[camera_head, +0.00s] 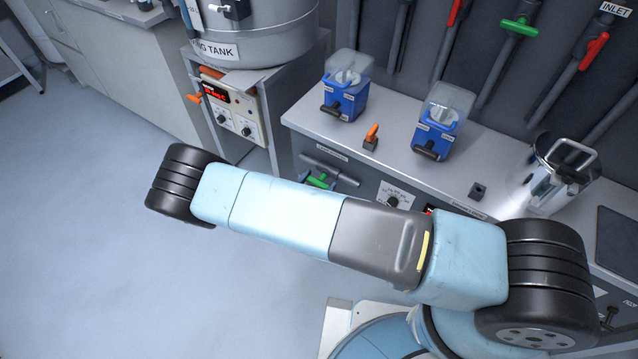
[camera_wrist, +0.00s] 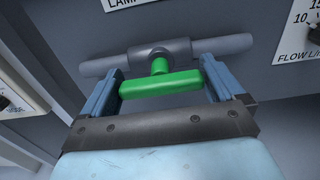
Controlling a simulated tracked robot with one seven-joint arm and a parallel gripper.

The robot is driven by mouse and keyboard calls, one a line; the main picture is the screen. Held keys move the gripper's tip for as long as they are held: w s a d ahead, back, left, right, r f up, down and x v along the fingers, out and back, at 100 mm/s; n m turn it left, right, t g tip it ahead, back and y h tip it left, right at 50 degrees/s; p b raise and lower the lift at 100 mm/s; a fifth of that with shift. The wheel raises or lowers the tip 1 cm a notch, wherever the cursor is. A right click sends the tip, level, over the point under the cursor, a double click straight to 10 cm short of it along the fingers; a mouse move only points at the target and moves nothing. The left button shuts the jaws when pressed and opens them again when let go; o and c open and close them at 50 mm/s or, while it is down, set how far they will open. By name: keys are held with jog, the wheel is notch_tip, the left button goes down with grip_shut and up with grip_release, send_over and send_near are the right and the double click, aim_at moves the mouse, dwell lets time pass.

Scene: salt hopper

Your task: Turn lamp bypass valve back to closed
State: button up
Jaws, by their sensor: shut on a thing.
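The lamp bypass valve has a green bar handle (camera_wrist: 160,86) on a short green stem, in front of a grey horizontal pipe (camera_wrist: 232,45) in the wrist view. The handle lies roughly along the pipe. My gripper (camera_wrist: 162,78) is shut on the handle, with one blue-grey finger at each end of the bar. In the head view the green handle (camera_head: 320,181) shows on the bench front, just above my arm.
A flow dial (camera_head: 393,200) sits right of the valve. Two blue hoppers (camera_head: 344,100) (camera_head: 437,138), a small orange-handled valve (camera_head: 371,137) and a metal jug (camera_head: 562,178) stand on the bench. A tank (camera_head: 262,40) stands at the back left. Open floor lies at left.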

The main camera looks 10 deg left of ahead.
jog(key=shift+d, duration=0.1)
jog(key=m, duration=0.4)
jog(key=shift+m, duration=0.3)
jog(key=m, duration=0.4)
jog(key=shift+s+d+f+m, duration=0.1)
jog(key=shift+d+m, duration=0.05)
jog(key=shift+m, duration=0.15)
jog(key=m, duration=0.4)
jog(key=shift+d+f, duration=0.1)
jog(key=shift+s+f+m, duration=0.1)
jog(key=shift+f+m, duration=0.05)
jog(key=shift+m, duration=1.95)
jog(key=o, duration=0.7)
jog(key=shift+c, duration=0.2)
